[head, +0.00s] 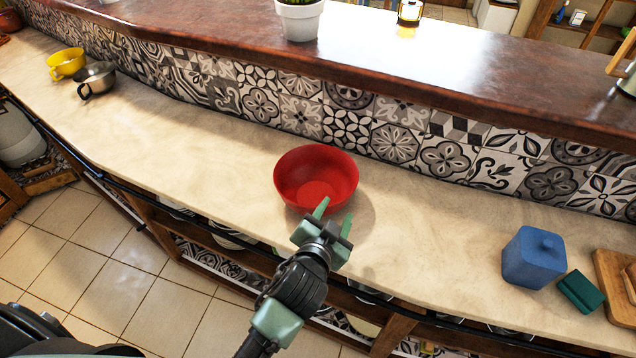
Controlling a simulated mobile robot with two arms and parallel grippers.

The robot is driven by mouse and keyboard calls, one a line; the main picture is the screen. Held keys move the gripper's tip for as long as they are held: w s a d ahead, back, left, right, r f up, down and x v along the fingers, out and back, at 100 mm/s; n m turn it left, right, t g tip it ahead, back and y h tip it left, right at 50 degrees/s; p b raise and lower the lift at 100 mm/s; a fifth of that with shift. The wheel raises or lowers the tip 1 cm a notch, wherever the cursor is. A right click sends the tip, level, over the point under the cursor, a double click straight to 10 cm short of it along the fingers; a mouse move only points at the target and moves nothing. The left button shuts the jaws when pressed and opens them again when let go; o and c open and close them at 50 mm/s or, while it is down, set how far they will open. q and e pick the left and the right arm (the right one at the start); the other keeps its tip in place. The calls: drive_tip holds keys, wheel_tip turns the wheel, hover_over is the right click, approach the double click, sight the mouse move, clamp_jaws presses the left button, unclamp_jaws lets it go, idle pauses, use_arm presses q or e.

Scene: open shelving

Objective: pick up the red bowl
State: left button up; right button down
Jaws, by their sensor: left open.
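The red bowl (308,172) stands upright on the pale stone counter (215,165), near the middle of the head view. Its inside is visible and looks empty. My left gripper (334,217) is at the bowl's near right side, with its green fingers apart. I cannot tell whether either finger touches the bowl. My right gripper is not in view.
A blue lidded jar (534,260), a dark green block (580,291) and a wooden board (615,285) are on the right. A yellow cup (66,63) and a metal cup (97,78) stand far left. A tiled wall rises behind, under a raised wooden ledge (420,75).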

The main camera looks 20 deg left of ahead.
sight(343, 200)
use_arm(q)
drive_tip(key=x, duration=0.3)
drive_tip(key=shift+w+d+p, duration=0.1)
drive_tip(key=shift+p, duration=0.3)
drive_tip(key=p+x, duration=0.1)
drive_tip(key=x, duration=0.2)
drive_tip(key=shift+d+f, duration=0.1)
drive_tip(key=shift+f, duration=0.1)
drive_tip(key=shift+w+f, duration=0.3)
drive_tip(key=shift+w, duration=0.2)
clamp_jaws()
